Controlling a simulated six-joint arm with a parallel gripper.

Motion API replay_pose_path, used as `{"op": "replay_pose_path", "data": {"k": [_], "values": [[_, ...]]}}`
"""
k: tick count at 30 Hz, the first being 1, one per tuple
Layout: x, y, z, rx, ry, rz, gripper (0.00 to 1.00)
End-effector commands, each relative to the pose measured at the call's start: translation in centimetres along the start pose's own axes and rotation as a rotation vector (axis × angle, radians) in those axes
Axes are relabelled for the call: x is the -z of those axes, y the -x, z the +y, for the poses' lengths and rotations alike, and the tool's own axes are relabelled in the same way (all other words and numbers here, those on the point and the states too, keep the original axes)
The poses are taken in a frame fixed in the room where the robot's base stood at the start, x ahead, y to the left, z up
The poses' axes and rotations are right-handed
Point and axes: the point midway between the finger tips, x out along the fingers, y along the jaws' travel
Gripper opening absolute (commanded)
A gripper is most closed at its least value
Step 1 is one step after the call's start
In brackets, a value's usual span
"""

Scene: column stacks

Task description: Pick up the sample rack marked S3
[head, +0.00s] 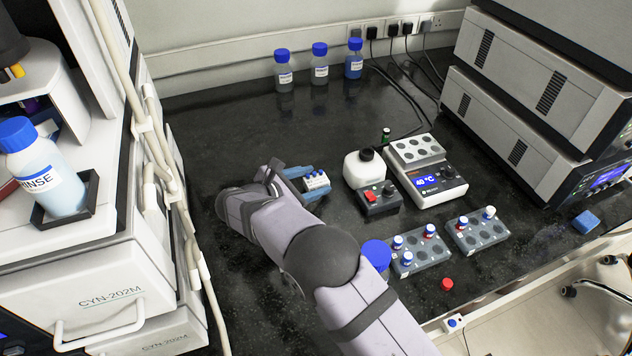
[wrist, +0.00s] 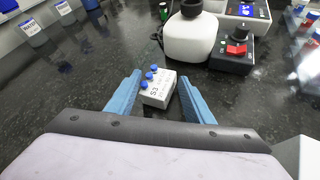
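The sample rack marked S3 (wrist: 157,94) is a small white block with several blue-capped vials in its top. It stands upright on the dark bench, and it also shows in the head view (head: 317,183). My gripper (wrist: 160,76) has two blue fingers, one on each side of the rack, and it also shows in the head view (head: 320,179). The fingers are spread, with a narrow gap visible between them and the rack. The lower ends of the fingers are partly hidden.
A white jug (head: 364,170) and a black box with a red switch (head: 379,199) stand close to the right. Beyond is a heater reading 40 °C (head: 431,180). Grey vial racks (head: 420,252) and a loose red cap (head: 447,284) lie nearer the front edge.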

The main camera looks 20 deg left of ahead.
Motion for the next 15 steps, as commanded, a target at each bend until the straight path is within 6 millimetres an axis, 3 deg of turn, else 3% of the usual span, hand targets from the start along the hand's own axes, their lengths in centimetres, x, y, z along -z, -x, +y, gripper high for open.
{"op": "replay_pose_path", "data": {"k": [1,4,15], "values": [[0.0,0.01,-0.01,0.0,0.0,0.0,0.35],[0.01,0.01,-0.03,0.001,0.0,0.0,0.12],[-0.2,0.15,0.05,0.001,-0.001,0.001,0.11]]}}
